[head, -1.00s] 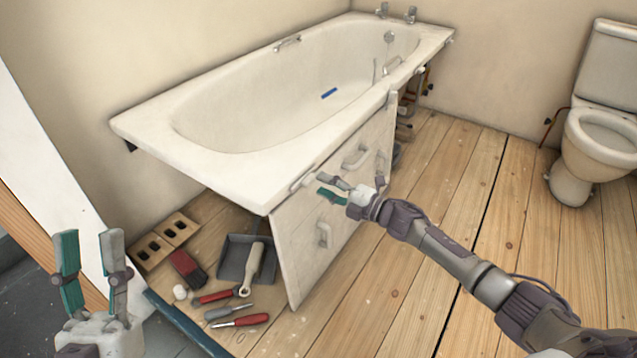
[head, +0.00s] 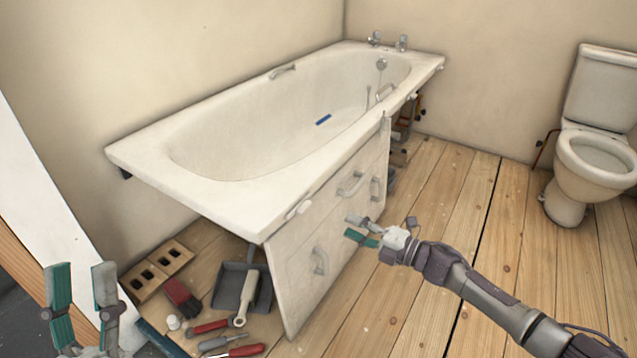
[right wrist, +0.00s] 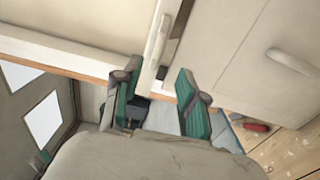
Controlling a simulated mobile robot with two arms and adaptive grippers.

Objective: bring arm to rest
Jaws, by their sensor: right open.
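My right gripper (head: 359,231) is open and empty in the head view, in front of the white bath panel (head: 298,262) and apart from its handles. Its two teal-lined fingers also show in the right wrist view (right wrist: 160,98), spread apart, with the panel's edge and a white handle beyond them. My left gripper (head: 82,290) stands upright at the lower left of the head view. Its two teal-lined fingers are apart with nothing between them.
The white bathtub (head: 215,199) overhangs the leaning panel. A dustpan (head: 230,288), a red brush (head: 183,296), a brick (head: 158,270) and several hand tools lie on the floor at its left end. A toilet (head: 584,150) stands at the right. The wooden floor (head: 470,190) between is clear.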

